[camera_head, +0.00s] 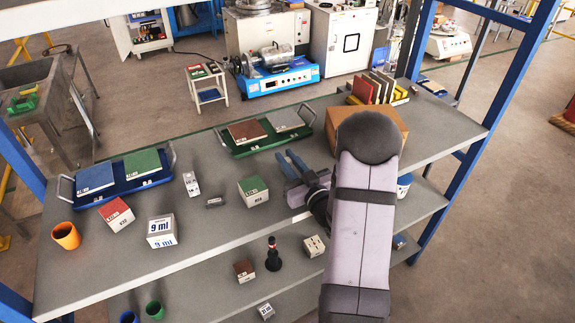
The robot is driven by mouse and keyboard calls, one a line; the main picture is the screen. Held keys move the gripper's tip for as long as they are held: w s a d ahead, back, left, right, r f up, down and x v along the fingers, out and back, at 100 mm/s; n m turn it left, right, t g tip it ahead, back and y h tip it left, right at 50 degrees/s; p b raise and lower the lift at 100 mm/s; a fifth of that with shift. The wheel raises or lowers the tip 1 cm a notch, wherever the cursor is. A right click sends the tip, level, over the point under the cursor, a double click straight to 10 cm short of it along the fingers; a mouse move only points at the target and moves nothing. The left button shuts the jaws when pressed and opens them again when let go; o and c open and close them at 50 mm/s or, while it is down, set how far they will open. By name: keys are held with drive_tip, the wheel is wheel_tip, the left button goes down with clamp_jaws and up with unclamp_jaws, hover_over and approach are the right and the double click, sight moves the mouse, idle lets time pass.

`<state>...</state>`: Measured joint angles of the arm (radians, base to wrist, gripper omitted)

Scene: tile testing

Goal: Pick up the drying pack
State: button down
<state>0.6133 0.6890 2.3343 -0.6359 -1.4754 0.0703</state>
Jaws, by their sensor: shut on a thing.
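My gripper (290,163) is over the upper shelf, right of the green-topped box, with its two blue fingers pointing up and left. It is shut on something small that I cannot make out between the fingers. I cannot pick out the drying pack for certain. A small white pack with dark print (191,184) stands on the shelf at the left, and a small dark grey block (215,201) lies beside it. Both are apart from my gripper.
The upper shelf also holds a blue tray (126,186), a green tray (224,139), a green-topped box (253,190), a red-topped box (116,214), a white box (161,231) and an orange cup (66,236). A cardboard box (392,115) stands behind my arm. Blue posts flank the shelves.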

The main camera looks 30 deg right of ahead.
sight(288, 159)
drive_tip(key=shift+r, duration=0.2)
drive_tip(key=shift+r+b, duration=0.7)
drive_tip(key=shift+r, duration=4.05)
